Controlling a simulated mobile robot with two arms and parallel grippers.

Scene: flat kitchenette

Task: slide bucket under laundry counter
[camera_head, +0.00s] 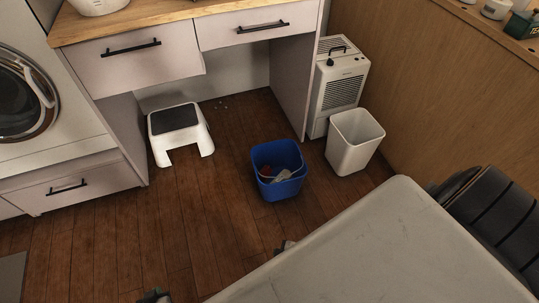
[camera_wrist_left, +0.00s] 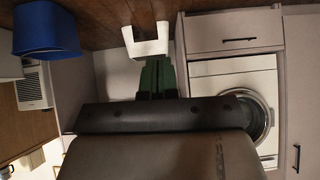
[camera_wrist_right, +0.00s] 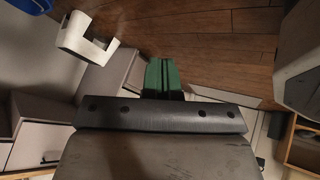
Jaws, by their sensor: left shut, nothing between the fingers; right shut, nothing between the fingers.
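The blue bucket (camera_head: 277,175) stands upright on the wooden floor, in front of the counter's right side panel, with red and pale items inside. It also shows in the left wrist view (camera_wrist_left: 46,30) and at the top left corner of the right wrist view (camera_wrist_right: 22,4). The laundry counter (camera_head: 150,65) has a wooden top, two drawers and an open space below. My left gripper (camera_head: 155,296) is at the bottom edge; its green fingers (camera_wrist_left: 158,75) are shut and empty. My right gripper (camera_head: 285,246) is mostly hidden; its fingers (camera_wrist_right: 161,72) are shut and empty. Both are apart from the bucket.
A white step stool (camera_head: 180,131) with a dark top stands under the counter's left part. A white bin (camera_head: 354,141) and a dehumidifier (camera_head: 338,83) stand right of the counter. A pale slab (camera_head: 385,255) fills the lower right. Floor left of the bucket is clear.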

